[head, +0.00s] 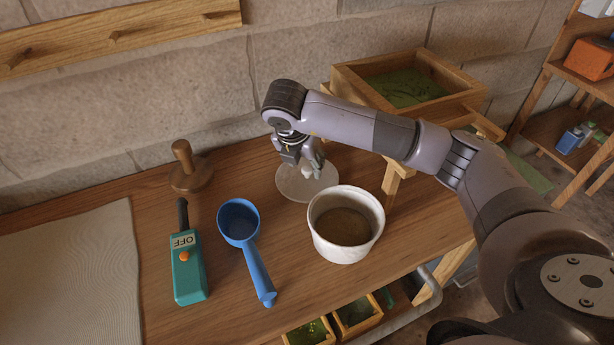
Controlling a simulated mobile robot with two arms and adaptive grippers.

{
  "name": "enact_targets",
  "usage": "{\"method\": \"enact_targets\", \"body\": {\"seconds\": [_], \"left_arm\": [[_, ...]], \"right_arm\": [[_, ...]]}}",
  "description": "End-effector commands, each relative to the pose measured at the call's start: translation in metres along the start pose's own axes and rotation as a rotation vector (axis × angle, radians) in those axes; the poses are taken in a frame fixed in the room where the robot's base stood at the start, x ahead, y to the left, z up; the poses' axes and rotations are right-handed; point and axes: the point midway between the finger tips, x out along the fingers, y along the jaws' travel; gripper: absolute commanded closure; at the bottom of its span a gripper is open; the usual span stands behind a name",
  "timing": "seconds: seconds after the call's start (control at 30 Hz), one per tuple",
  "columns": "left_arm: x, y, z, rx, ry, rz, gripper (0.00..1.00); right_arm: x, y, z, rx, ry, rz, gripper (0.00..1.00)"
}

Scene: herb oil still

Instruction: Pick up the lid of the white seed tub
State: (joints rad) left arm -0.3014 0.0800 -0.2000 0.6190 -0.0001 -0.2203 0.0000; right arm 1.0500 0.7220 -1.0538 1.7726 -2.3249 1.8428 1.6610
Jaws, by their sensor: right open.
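The white seed tub (345,250) stands open on the wooden table, with brown contents showing inside. Its round white lid (289,187) lies flat on the table just behind and left of the tub, with a small pale knob near its middle. My right gripper (305,171) is open, pointing down right over the lid, its fingers at the knob and partly hiding it. I cannot tell whether the fingers touch the knob. My left gripper is not in view.
A wooden box with green contents (345,85) is behind right. A grey-white mat (70,275) covers the left.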

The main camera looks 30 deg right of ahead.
Motion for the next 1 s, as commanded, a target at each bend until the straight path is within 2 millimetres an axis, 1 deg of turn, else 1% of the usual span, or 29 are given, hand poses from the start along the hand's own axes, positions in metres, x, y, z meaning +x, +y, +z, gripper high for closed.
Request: {"method": "enact_targets", "body": {"seconds": [0.03,0.1,0.2,0.3,0.47,0.57,1.0], "left_arm": [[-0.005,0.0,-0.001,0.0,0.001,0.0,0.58],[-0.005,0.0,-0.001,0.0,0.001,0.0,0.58],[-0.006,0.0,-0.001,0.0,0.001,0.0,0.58],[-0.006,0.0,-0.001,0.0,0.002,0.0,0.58],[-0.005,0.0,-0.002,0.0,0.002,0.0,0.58],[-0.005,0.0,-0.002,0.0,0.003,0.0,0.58],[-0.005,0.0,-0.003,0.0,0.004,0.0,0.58]], "right_arm": [[0.007,-0.001,0.002,0.001,0.001,-0.005,0.54],[0.018,-0.001,0.002,0.001,0.002,-0.004,0.54],[0.028,0.0,0.002,0.001,0.001,-0.001,0.54],[0.031,0.0,0.002,0.0,0.0,0.001,0.54],[0.032,0.0,0.002,0.0,0.0,0.001,0.54],[0.031,0.0,0.002,0.0,0.001,0.001,0.59],[0.031,0.001,0.001,0.0,0.001,0.001,0.89]]}}
